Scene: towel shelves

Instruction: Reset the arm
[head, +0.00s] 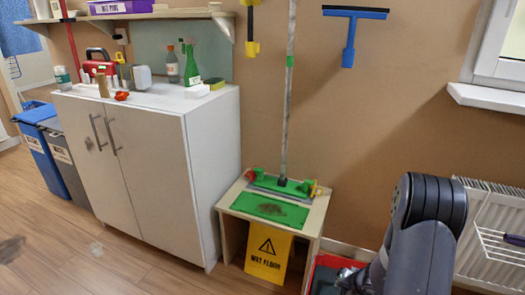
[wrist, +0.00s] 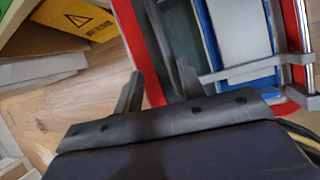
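My arm comes in at the lower right of the head view and bends down toward the floor. My gripper (wrist: 160,72) shows in the wrist view with its two dark fingers apart and nothing between them. It is over or beside a red-edged item (wrist: 133,28) with blue and grey parts inside and a metal bar. In the head view the gripper end is low beside a red object (head: 327,262) and is mostly hidden by the arm and the frame edge.
A small wooden stand (head: 232,196) with a green mat and a yellow wet floor sign (head: 268,252) is left of my arm. A white cabinet (head: 150,150) holds bottles and tools. A white radiator (head: 482,225) is at the right.

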